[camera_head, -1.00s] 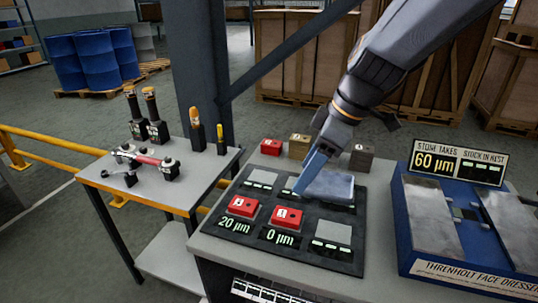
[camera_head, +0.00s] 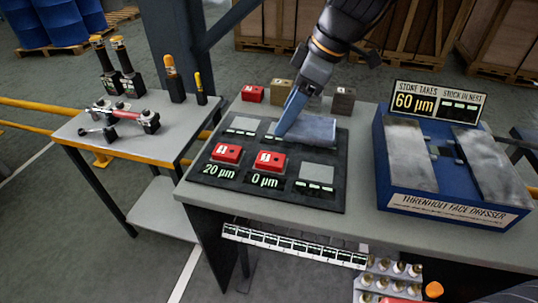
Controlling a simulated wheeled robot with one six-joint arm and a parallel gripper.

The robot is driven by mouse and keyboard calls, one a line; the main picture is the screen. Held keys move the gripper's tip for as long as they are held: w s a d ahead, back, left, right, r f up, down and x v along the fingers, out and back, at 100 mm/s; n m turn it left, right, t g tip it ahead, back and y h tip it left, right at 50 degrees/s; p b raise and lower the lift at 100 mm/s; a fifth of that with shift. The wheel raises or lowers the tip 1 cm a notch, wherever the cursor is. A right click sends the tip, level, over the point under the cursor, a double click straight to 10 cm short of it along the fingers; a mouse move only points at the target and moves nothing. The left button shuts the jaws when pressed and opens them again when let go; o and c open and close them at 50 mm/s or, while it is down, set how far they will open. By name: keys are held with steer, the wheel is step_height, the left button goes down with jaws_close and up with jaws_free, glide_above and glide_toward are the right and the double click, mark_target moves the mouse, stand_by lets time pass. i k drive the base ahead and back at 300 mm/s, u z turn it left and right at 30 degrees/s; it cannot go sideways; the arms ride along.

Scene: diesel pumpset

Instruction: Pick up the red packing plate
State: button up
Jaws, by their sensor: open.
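Three red pieces show, and I cannot tell which is the packing plate. One red block (camera_head: 252,93) stands at the back of the bench, left of a tan block. Two red plates lie on the dark mat (camera_head: 205,175): a left one (camera_head: 227,153) above a "20 µm" readout and a right one (camera_head: 269,161) above a "0 µm" readout. My gripper (camera_head: 281,132) points down at the mat behind the right red plate, by a grey-blue slab (camera_head: 318,130). It is open, with no red piece seen in it. Its far finger is hidden.
A tan block (camera_head: 281,92) and a dark brown block (camera_head: 343,101) stand at the back. A blue face dresser (camera_head: 405,190) with a "60 µm" sign (camera_head: 437,103) fills the bench's right. A side table (camera_head: 75,133) with tools is on the left.

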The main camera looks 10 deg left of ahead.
mark_target(248, 90)
steer(key=u, duration=0.9)
